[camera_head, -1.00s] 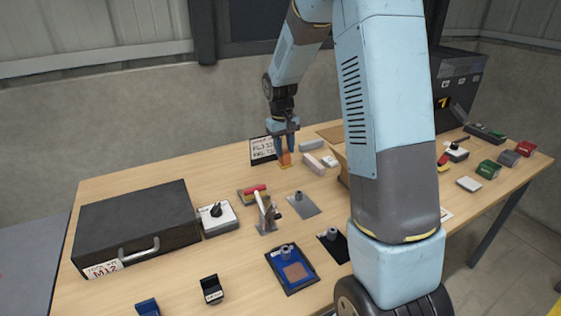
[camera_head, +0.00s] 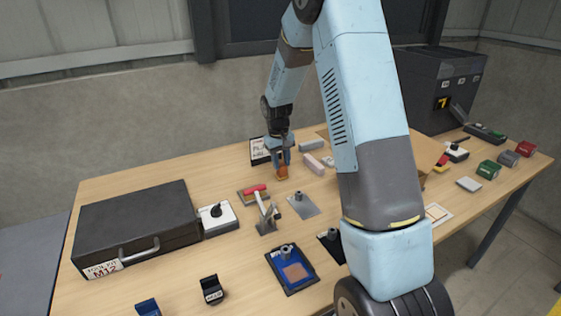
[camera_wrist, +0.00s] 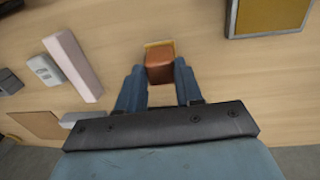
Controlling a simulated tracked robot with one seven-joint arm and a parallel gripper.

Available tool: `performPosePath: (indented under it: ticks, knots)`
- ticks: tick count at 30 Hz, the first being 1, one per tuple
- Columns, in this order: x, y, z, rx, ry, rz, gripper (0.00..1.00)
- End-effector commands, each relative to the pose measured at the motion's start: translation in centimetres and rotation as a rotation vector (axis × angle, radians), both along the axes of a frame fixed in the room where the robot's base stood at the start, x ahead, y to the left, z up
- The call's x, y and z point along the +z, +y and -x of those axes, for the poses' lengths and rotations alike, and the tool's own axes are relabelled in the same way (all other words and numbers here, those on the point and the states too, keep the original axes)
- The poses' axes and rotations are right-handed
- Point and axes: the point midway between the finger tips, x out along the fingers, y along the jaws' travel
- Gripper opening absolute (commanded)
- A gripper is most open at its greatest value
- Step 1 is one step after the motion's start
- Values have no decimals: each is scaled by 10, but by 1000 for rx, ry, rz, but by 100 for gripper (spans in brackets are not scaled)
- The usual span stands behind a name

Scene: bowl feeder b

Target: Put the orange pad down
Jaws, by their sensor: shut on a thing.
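The orange pad (camera_head: 282,174) is a small brownish-orange block. My gripper (camera_head: 281,165) is shut on it, with a blue finger on either side and the fingers pointing down. In the wrist view the pad (camera_wrist: 160,72) sits between the two fingertips (camera_wrist: 159,64), with a thin yellowish edge showing at its far side. The pad is over bare wood of the table (camera_head: 232,172), toward the back. I cannot tell whether its underside touches the table.
A pink bar (camera_head: 314,164) and a grey block (camera_head: 311,145) lie right of the pad. A framed sign (camera_head: 259,151) stands behind it. A red-handled tool on a tray (camera_head: 254,192) and a toggle clamp (camera_head: 266,217) are nearer. Clear wood lies left of the pad.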

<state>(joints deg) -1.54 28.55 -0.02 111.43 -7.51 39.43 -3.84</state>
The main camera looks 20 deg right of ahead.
Motion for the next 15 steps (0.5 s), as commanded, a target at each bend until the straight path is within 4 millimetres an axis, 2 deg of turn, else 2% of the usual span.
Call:
performPosePath:
  ticks: [1, 8, 15]
  knots:
    - [0, 0, 0, 0, 0, 0, 38]
    - [0, 0, 0, 1, 0, 0, 60]
    - [1, 1, 0, 1, 0, 0, 61]
